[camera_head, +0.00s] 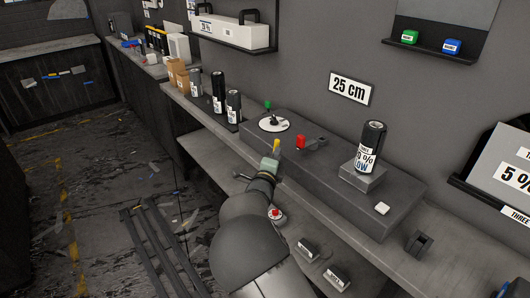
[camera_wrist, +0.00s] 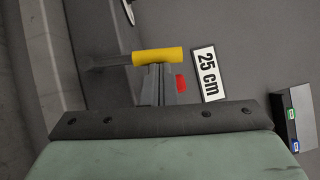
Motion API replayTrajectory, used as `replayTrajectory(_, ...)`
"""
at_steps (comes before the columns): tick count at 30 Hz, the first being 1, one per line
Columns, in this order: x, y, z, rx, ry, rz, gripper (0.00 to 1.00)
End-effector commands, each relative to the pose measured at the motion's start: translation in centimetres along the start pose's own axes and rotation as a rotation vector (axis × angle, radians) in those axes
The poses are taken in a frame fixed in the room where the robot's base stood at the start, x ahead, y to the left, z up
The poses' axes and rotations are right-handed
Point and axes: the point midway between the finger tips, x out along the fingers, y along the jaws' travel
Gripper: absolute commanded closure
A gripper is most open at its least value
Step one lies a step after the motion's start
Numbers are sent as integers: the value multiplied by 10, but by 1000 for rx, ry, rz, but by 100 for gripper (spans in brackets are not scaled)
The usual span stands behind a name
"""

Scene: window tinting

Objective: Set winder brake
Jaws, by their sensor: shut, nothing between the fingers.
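The winder stands on a long grey block (camera_head: 335,170) against the wall. A yellow handle (camera_head: 276,145) stands at the block's front edge; in the wrist view the yellow handle (camera_wrist: 158,56) lies across the picture on a grey bar. A red knob (camera_head: 300,142) on a dark lever is just right of it; part of the red knob (camera_wrist: 180,83) shows beside my fingers. No label shows which one is the brake. My gripper (camera_head: 274,156) is shut and empty, its fingertips close to the yellow handle. I cannot tell whether they touch.
A black roll (camera_head: 371,143) stands on a small plinth to the right. A red button (camera_head: 277,215) and two labelled blocks are on the lower ledge. A "25 cm" sign (camera_head: 350,89) hangs above.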

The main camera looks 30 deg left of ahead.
Motion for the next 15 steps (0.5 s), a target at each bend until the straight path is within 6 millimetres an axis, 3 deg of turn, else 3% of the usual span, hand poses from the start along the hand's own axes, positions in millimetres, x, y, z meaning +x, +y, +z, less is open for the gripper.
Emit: replayTrajectory(15, 9, -4, -8, 1, 17, -6, 100)
